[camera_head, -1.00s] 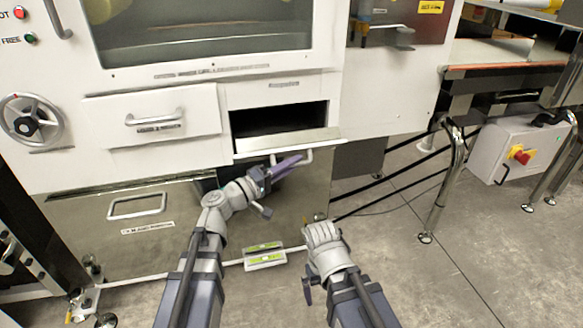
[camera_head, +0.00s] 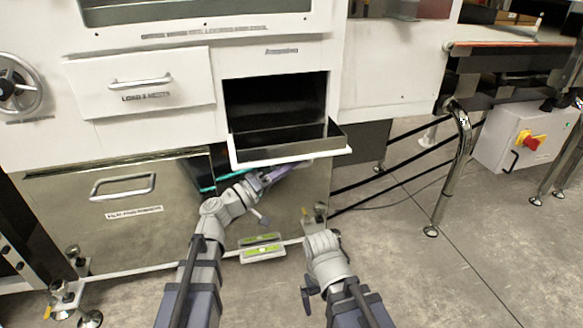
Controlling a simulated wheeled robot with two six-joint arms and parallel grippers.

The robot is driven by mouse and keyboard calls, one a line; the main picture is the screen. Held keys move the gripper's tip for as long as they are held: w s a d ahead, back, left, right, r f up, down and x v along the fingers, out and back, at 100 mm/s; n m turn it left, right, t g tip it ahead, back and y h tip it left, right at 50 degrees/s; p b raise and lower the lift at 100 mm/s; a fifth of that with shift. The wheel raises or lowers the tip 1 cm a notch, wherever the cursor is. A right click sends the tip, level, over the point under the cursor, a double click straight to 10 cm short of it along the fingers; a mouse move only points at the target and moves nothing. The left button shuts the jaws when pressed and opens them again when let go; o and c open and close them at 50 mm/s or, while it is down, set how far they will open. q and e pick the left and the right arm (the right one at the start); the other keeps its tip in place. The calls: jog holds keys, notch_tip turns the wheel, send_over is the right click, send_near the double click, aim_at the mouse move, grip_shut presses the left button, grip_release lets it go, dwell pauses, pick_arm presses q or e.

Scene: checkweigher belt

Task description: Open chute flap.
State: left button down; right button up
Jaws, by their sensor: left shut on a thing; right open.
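The chute flap (camera_head: 290,157) is a white-edged panel under a dark chute opening (camera_head: 275,98) in the white machine front. It stands tipped out toward me, with a dark trough showing behind its edge. My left gripper (camera_head: 282,173) is under the flap's front edge, its purple fingers shut on the flap's handle, which is mostly hidden. My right gripper (camera_head: 322,240) is low and apart from the flap, to the right of the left arm. It is open and empty; its fingers are hard to make out.
A closed white drawer (camera_head: 141,82) is left of the chute, with a steel panel (camera_head: 110,200) and handle below. A green-marked block (camera_head: 262,248) lies near the machine's foot. A chrome leg (camera_head: 459,165) and a grey switch box (camera_head: 522,140) stand right. Floor is clear at lower right.

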pick_arm(q)
jog(key=shift+f, duration=0.2)
dwell(0.3)
jog(key=c, duration=1.1)
grip_release()
jog(key=b+v, duration=0.2)
jog(key=v, duration=0.5)
jog(key=shift+s+a+f, duration=0.1)
jog(key=shift+s+a, duration=0.15)
jog(key=shift+a, duration=0.1)
